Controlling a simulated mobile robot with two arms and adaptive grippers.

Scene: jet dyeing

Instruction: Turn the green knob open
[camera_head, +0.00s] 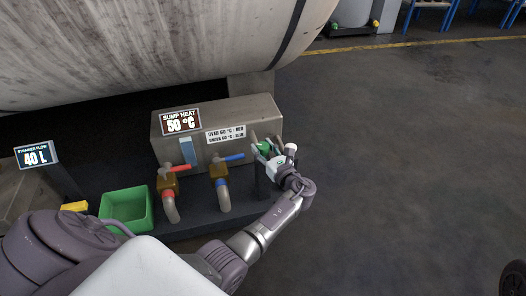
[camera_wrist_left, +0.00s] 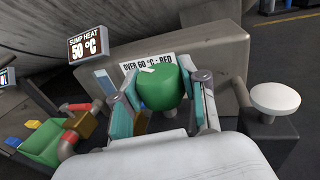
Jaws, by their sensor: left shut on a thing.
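The green knob (camera_head: 264,147) stands at the right end of the grey metal block. In the left wrist view the green knob (camera_wrist_left: 162,88) sits between the two fingers, with a small pale mark on its top. My left gripper (camera_head: 267,150) is shut on the green knob, one finger on each side; it also shows in the left wrist view (camera_wrist_left: 161,95). The knob's lower part is partly hidden by the gripper. My right gripper is not in view.
Valves with a red handle (camera_head: 180,168) and a blue handle (camera_head: 233,157) stand left of the knob. A green bin (camera_head: 127,208) lies farther left. The sump heat display (camera_head: 180,121) reads 50 °C; the strainer flow display (camera_head: 37,155) reads 40 L.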

